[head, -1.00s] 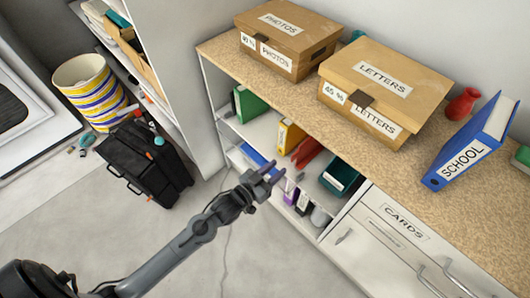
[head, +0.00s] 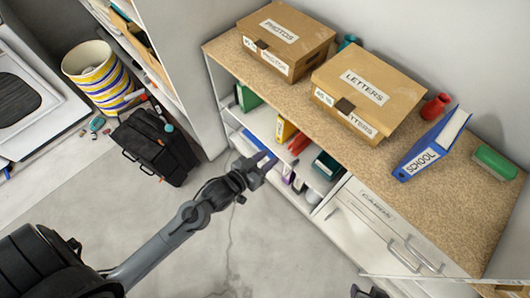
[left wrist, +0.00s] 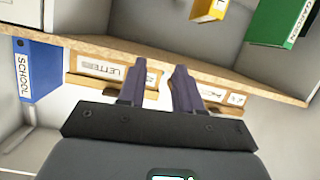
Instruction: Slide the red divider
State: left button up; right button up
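The red divider (head: 298,143) stands tilted in the open shelf under the counter, between a yellow binder (head: 285,127) and a dark teal bin (head: 326,166); only part of it shows. My left gripper (head: 268,163) is in front of the shelf opening, to the lower left of the divider in the head view and apart from it. In the left wrist view its two fingers (left wrist: 158,88) are spread with nothing between them; I cannot make out the divider there. A dark part at the bottom edge of the head view seems to be my right gripper (head: 370,292), mostly cut off.
On the counter (head: 440,225) stand the PHOTOS box (head: 287,38), the LETTERS box (head: 367,90), a red vase (head: 436,106) and a blue SCHOOL binder (head: 430,148). A green binder (head: 247,96) is in the shelf. A black bag (head: 153,145) is on the floor at left.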

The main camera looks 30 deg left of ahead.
pick_arm(q)
jog(key=shift+s+r+p, duration=0.3)
jog(key=shift+r+p, duration=0.1)
jog(key=shift+r, duration=0.15)
jog(key=shift+c, duration=0.3)
